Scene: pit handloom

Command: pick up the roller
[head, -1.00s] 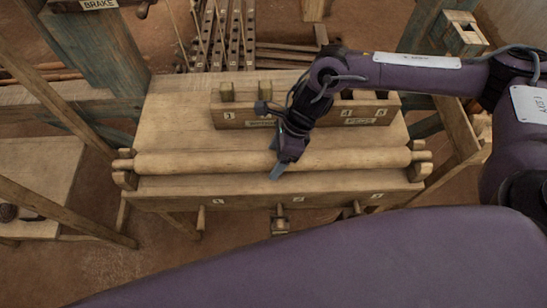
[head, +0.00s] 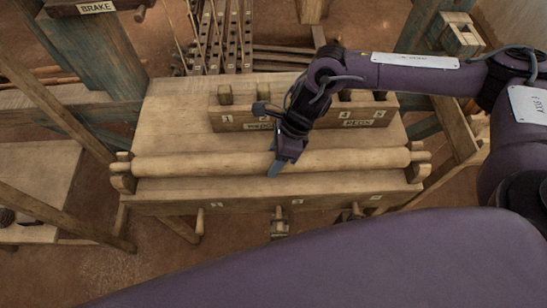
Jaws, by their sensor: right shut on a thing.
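The roller (head: 345,160) is a long pale wooden cylinder with narrower ends. It lies level across the front of the wooden bench, its ends at small wooden end brackets (head: 122,178). My right gripper (head: 274,169) reaches down from the right onto the roller's middle. It is shut on the roller, though the arm hides part of the grip. I cannot tell a clear gap between the roller and its brackets. My left gripper does not show.
Behind the roller, a wooden block (head: 238,117) with numbered slots holds some pegs. The bench front (head: 250,199) has several small pegs below. Posts and a blue-green beam (head: 95,55) marked BRAKE stand at the left. A small wooden box (head: 461,40) sits at the upper right.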

